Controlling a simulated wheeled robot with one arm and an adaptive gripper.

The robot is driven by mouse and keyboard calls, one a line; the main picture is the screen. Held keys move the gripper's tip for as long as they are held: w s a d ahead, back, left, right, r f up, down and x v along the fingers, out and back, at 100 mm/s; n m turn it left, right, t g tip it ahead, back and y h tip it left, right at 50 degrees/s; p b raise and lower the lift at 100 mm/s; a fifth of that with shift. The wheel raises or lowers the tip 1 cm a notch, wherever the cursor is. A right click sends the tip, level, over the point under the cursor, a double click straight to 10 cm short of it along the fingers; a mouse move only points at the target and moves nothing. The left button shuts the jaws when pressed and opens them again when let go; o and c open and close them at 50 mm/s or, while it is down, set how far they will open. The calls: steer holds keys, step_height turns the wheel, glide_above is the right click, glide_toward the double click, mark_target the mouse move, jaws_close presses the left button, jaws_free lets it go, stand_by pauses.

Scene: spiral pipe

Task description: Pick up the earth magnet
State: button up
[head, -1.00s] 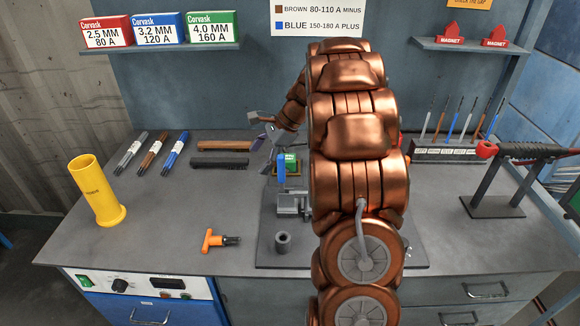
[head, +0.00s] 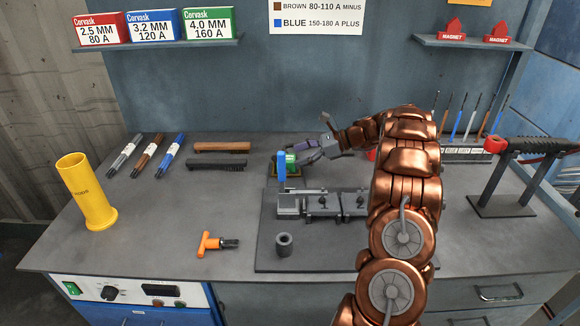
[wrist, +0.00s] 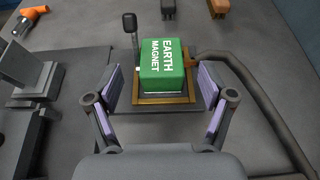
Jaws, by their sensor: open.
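The earth magnet (wrist: 163,65) is a green block with white lettering, resting on a brass-coloured base plate (wrist: 150,99). In the head view the magnet (head: 289,163) stands behind the grey clamp fixture, partly hidden by a blue upright handle (head: 281,168). My gripper (wrist: 162,95) is open and empty, its two purple-padded fingers to the left and right of the magnet's near side, apart from it. In the head view my gripper (head: 300,150) reaches in from the right, close to the magnet.
A grey clamp fixture (head: 320,204) stands on a dark plate just in front of the magnet. Two brushes (head: 220,147) lie to its left. A dark cable (wrist: 262,98) runs right of the magnet in the wrist view. An orange-handled tool (head: 212,243) lies front left.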

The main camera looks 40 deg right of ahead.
steer(key=shift+r+p+x, duration=0.15)
steer(key=shift+p+x, duration=0.2)
steer(key=shift+x, duration=0.9)
steer(key=shift+r+p+x, duration=0.1)
steer(key=shift+p+x, duration=0.2)
steer(key=shift+x, duration=2.35)
steer(key=shift+w+d, duration=0.1)
jaws_close()
